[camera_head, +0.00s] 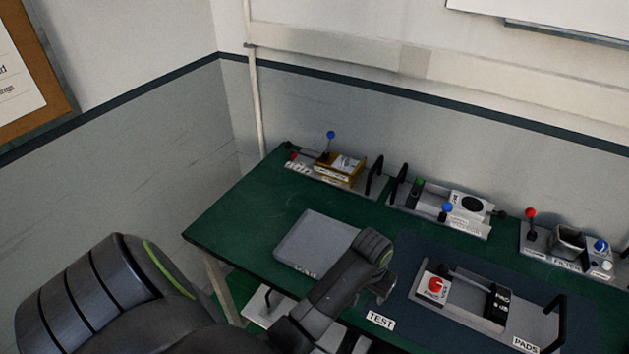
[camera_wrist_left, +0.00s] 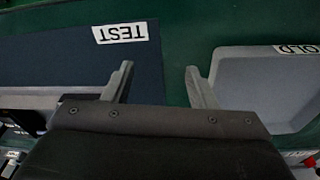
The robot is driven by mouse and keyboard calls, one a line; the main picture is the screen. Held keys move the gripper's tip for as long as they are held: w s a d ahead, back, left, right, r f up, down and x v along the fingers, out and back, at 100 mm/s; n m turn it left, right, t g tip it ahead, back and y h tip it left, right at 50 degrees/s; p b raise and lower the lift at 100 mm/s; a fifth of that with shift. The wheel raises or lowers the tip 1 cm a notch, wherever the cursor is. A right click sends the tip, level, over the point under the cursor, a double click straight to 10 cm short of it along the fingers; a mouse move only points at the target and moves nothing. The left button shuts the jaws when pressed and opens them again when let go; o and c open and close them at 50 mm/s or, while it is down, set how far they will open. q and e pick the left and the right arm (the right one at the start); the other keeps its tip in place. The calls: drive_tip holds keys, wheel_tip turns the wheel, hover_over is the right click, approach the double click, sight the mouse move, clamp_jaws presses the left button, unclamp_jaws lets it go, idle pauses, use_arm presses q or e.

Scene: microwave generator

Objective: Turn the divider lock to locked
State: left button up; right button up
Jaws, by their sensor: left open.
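The divider lock cannot be singled out with certainty, since most labels are too small to read. Possible parts are the blue-ball lever (camera_head: 330,135) on the back-left unit, the blue-ball lever (camera_head: 447,208) on the back-middle unit and the red-ball lever (camera_head: 530,213) on the right unit. My left gripper (camera_head: 385,290) hangs over the bench between the grey tray and the dark mat, well in front of the back units. In the left wrist view its fingers (camera_wrist_left: 160,88) are spread and empty, with bench surface between them. My right gripper is not in view.
The green bench (camera_head: 240,220) carries a grey tray (camera_head: 320,238) and a dark mat (camera_head: 415,255) with a TEST label (camera_head: 380,319). A unit with a red knob (camera_head: 437,285) and black handle (camera_head: 562,318) stands on the mat. Black handles (camera_head: 375,176) rise between the back units.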

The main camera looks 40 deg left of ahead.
use_arm(q)
drive_tip(key=s+a+f, duration=0.2)
drive_tip(key=s+a, duration=0.1)
drive_tip(key=s, duration=0.3)
drive_tip(key=s+a+f+t+y, duration=0.1)
drive_tip(key=s+a+f, duration=0.1)
drive_tip(key=s, duration=0.4)
drive_tip(key=shift+s+a+b, duration=0.35)
drive_tip(key=shift+a, duration=0.2)
drive_tip(key=shift+f, duration=0.15)
drive_tip(key=s+a+f+b, duration=0.1)
drive_tip(key=s+f+b, duration=0.25)
drive_tip(key=f, duration=0.95)
drive_tip(key=s+a+f+b, duration=0.1)
drive_tip(key=s+f+b, duration=0.25)
drive_tip(key=f, duration=0.95)
drive_tip(key=s+f+g+b, duration=0.1)
drive_tip(key=s+f+b, duration=0.5)
drive_tip(key=s+f, duration=1.2)
drive_tip(key=shift+s+a, duration=0.2)
drive_tip(key=shift+s, duration=1)
